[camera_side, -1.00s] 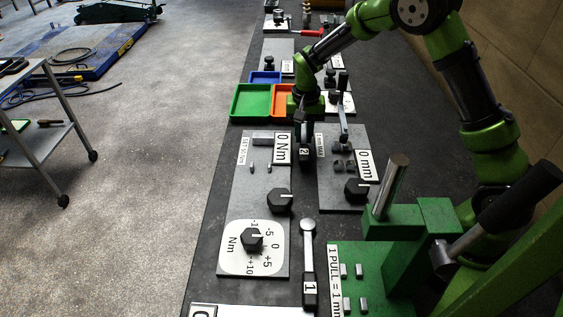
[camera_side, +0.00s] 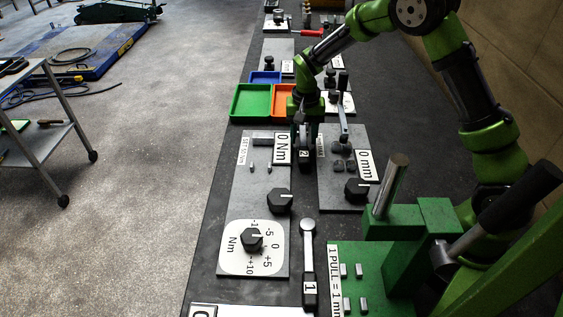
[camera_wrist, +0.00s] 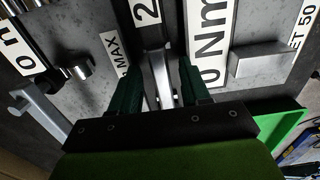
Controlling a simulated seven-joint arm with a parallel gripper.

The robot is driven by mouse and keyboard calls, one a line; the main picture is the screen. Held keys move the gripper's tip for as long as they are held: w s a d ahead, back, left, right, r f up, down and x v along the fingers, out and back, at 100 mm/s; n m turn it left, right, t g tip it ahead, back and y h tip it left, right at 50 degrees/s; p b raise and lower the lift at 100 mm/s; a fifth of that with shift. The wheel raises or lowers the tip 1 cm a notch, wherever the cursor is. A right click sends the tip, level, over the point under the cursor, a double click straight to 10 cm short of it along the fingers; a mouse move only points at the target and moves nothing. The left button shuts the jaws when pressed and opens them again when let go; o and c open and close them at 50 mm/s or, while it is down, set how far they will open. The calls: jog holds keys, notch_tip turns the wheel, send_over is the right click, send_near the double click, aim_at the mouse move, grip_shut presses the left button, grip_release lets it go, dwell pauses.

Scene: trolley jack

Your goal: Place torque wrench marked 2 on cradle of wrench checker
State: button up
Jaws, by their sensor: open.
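The torque wrench marked 2 (camera_side: 304,154) lies on the dark bench between two grey plates, mostly hidden by my gripper in the side view. In the wrist view the torque wrench marked 2 (camera_wrist: 149,15) shows its label at the top and its metal shaft running between my fingers. My gripper (camera_wrist: 164,75) is open, with one green finger on each side of the shaft. It also shows low over the wrench in the side view (camera_side: 304,146). The wrench checker (camera_side: 238,208) is the grey plate marked 0 Nm, left of the wrench, with small pegs and a knob.
Another torque wrench marked 1 (camera_side: 309,265) lies nearer the camera. A grey plate marked 0 mm (camera_side: 336,193) stands close on the right with posts and a lever. Green (camera_side: 236,101) and orange trays lie behind. A green stand (camera_side: 408,222) is at front right.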

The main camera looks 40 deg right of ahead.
aim_at(303, 139)
notch_tip(303, 139, up, 17)
jog(key=s+a+r+n+t+y, duration=0.1)
jog(key=s+a+r+n+t, duration=0.1)
jog(key=s, duration=0.8)
jog(key=s+a+r+n+t+y, duration=0.1)
jog(key=s+a+r+t, duration=0.3)
jog(key=s, duration=0.7)
jog(key=shift+n+t, duration=0.5)
jog(key=shift+n, duration=0.4)
jog(key=shift+o, duration=0.5)
jog(key=shift+s+f, duration=0.2)
jog(key=shift+s, duration=0.25)
